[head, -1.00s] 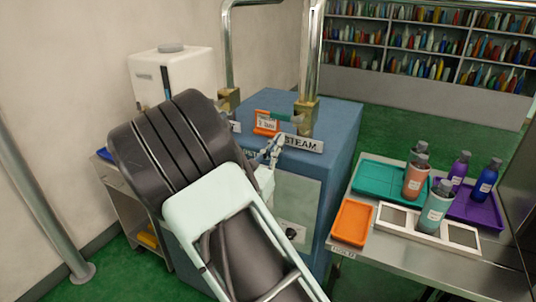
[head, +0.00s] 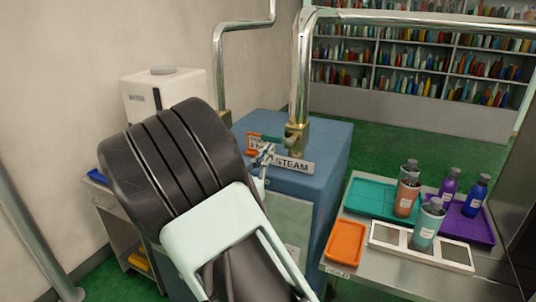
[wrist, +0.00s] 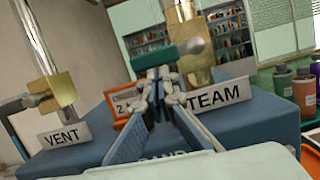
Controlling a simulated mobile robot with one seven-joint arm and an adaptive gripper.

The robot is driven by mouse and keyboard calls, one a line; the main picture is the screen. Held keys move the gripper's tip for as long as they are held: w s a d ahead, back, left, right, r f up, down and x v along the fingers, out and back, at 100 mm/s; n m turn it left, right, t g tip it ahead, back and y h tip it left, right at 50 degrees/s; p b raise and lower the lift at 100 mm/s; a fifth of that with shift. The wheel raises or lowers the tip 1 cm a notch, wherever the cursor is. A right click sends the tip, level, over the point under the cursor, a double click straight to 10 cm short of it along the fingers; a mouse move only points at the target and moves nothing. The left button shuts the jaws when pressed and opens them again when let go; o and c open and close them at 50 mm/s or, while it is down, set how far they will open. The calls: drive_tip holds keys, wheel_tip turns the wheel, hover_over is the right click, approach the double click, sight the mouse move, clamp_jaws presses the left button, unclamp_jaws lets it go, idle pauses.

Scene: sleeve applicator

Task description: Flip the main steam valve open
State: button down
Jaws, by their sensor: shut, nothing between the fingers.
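The STEAM sign (head: 291,165) stands on the blue cabinet top, below a brass valve body (head: 297,137) on a thick steel pipe. In the wrist view the brass body (wrist: 196,62) carries a round grey knob (wrist: 193,46). A teal bar (wrist: 156,57), which looks like the valve's handle, reaches left from it, roughly level. My gripper (head: 266,153) is shut and empty, left of the STEAM sign. In the wrist view my fingertips (wrist: 157,73) overlap the bar's lower edge; I cannot tell whether they touch it.
A VENT sign (wrist: 61,137) stands at the left with its own brass valve (wrist: 58,92). An orange sign (wrist: 122,105) stands behind my fingers. The blue cabinet (head: 325,150) supports both pipes. At right, a metal table (head: 352,269) holds trays and several bottles.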

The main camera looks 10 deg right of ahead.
sight(266, 137)
drive_tip(key=shift+w+a+r+m, duration=0.1)
drive_tip(key=shift+r+m, duration=0.1)
drive_tip(key=shift+m, duration=0.3)
drive_tip(key=m+b, duration=0.1)
drive_tip(key=m, duration=0.1)
drive_tip(key=r+m+g+h+b, duration=0.1)
drive_tip(key=m, duration=0.1)
drive_tip(key=r+m+g+b, duration=0.1)
drive_tip(key=m+b, duration=0.1)
drive_tip(key=shift+w+a+r+m+h, duration=0.15)
drive_tip(key=shift+a+r+m+h, duration=0.05)
drive_tip(key=shift+m+h, duration=0.1)
drive_tip(key=m+b, duration=0.1)
drive_tip(key=r+m+g+b, duration=0.1)
drive_tip(key=m, duration=0.1)
drive_tip(key=shift+d+r, duration=0.15)
drive_tip(key=shift+r, duration=0.05)
drive_tip(key=r+m+b, duration=0.1)
drive_tip(key=m+b, duration=0.2)
drive_tip(key=s+d+r+m+g+b, duration=0.1)
drive_tip(key=m+b, duration=0.2)
drive_tip(key=d+r+m+g+b, duration=0.1)
drive_tip(key=m+b, duration=0.2)
drive_tip(key=m, duration=0.1)
drive_tip(key=shift+s+d+r+b, duration=0.1)
drive_tip(key=shift+s+r+b, duration=0.2)
drive_tip(key=shift+s+r, duration=0.1)
